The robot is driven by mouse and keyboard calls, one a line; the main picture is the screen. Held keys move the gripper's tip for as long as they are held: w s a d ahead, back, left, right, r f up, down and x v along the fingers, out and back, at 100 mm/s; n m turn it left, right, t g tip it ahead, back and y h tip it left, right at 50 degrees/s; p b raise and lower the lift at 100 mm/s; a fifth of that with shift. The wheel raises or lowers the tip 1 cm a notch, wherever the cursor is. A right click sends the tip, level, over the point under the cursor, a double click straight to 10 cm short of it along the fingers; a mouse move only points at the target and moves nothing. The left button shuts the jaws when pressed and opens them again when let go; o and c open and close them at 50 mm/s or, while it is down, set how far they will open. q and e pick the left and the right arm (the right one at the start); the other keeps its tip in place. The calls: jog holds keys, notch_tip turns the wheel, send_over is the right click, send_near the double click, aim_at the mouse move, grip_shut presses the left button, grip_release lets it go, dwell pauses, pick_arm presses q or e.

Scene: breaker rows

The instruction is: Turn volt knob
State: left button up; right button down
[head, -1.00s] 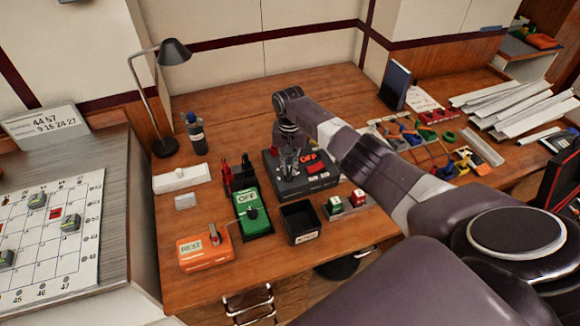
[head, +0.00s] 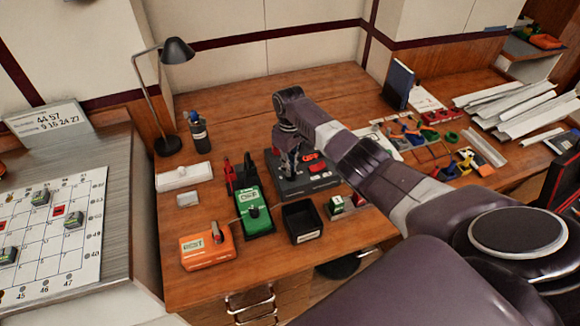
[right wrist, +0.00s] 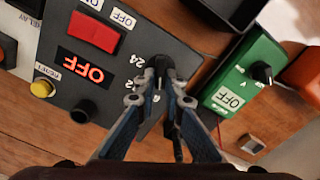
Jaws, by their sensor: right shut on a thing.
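My right gripper (head: 289,172) reaches down over the left part of the box. In the right wrist view its two fingers (right wrist: 160,75) are shut on the knob, one on each side. The fingers hide part of the knob and its marks. My left gripper is not in view.
A green OFF box (head: 253,211), an orange box (head: 206,249) and a black open tray (head: 302,221) stand close to the power box, toward the desk's front. A lamp (head: 168,145) and a bottle (head: 199,132) stand at the back left.

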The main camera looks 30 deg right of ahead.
jog(key=n, duration=0.4)
jog(key=shift+a+r+n, duration=0.1)
jog(key=shift+r+n, duration=0.05)
jog(key=shift+n, duration=0.15)
jog(key=shift+a+n, duration=0.1)
jog(key=shift+n, duration=2.2)
jog(key=c, duration=2.2)
grip_release()
jog(key=shift+o, duration=0.9)
jog(key=shift+s, duration=0.15)
notch_tip(320, 180, up, 12)
